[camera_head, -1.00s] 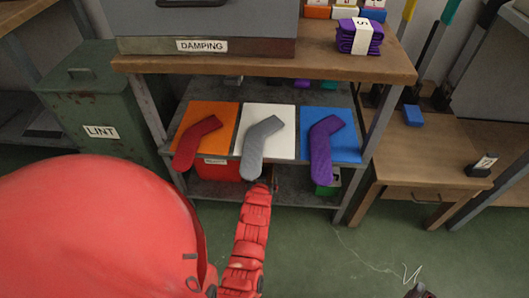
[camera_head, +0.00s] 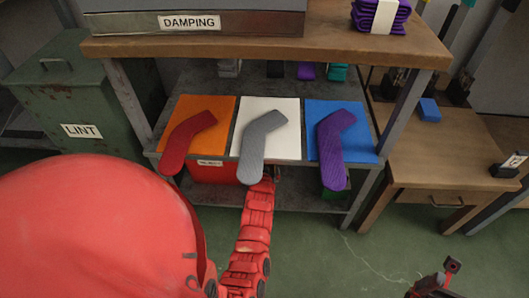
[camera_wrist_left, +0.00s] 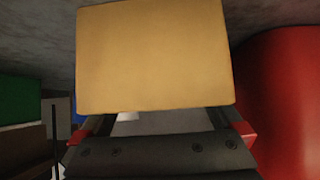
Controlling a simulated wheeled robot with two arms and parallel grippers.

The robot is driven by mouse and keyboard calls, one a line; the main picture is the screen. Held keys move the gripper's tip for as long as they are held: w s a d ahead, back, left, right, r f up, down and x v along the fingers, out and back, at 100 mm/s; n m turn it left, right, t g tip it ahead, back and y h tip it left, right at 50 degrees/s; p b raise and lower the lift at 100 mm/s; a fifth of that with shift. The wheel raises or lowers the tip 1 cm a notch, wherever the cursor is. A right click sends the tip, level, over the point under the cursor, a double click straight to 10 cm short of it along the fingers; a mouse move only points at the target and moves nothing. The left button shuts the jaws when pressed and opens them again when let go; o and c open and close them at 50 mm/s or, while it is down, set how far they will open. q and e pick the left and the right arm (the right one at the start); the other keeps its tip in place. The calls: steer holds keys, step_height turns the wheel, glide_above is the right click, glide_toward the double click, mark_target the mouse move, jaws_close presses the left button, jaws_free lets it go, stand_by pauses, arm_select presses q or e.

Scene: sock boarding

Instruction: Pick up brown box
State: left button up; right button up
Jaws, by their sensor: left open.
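A plain tan-brown box (camera_wrist_left: 152,55) fills the upper middle of the left wrist view, directly ahead of my left gripper (camera_wrist_left: 160,130). The gripper's dark fingers with red tips show at either side below the box. They are open, and I cannot tell whether they touch it. In the head view my red left arm reaches to the front of the shelf unit; its gripper and the brown box are hidden there under the board. Part of my right gripper (camera_head: 440,282) shows at the bottom right, and its jaws cannot be made out.
Red, grey and purple sock shapes lie on orange (camera_head: 215,110), white (camera_head: 288,142) and blue (camera_head: 365,148) panels above my left arm. A red box (camera_head: 215,173) sits on the lower shelf. A green LINT bin (camera_head: 75,100) stands left, a wooden table (camera_head: 430,155) right.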

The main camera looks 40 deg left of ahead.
arm_select(q)
steer(key=c, duration=1)
